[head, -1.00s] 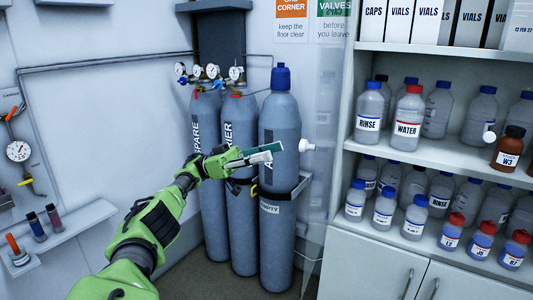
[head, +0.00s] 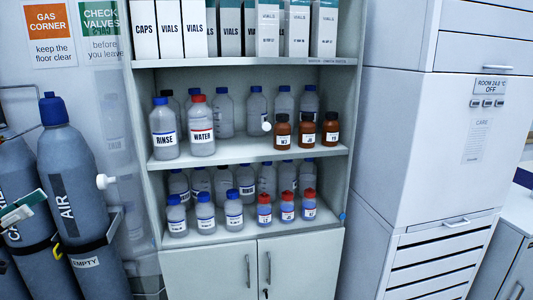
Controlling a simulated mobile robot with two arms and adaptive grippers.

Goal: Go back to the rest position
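Only the tip of my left gripper (head: 18,208) shows, at the left edge of the head view in front of the gas cylinders. A teal strip and a pale grey strip lie close together there; the rest of the gripper and its arm are cut off by the frame. I cannot tell whether its fingers are open or shut. My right gripper is not in view.
The gas cylinder marked AIR (head: 75,165) stands upright at left, strapped, with an EMPTY label. An open shelf unit (head: 250,62) in the middle holds boxes and bottles, above closed doors (head: 210,270). A tall white cabinet (head: 430,150) stands at right.

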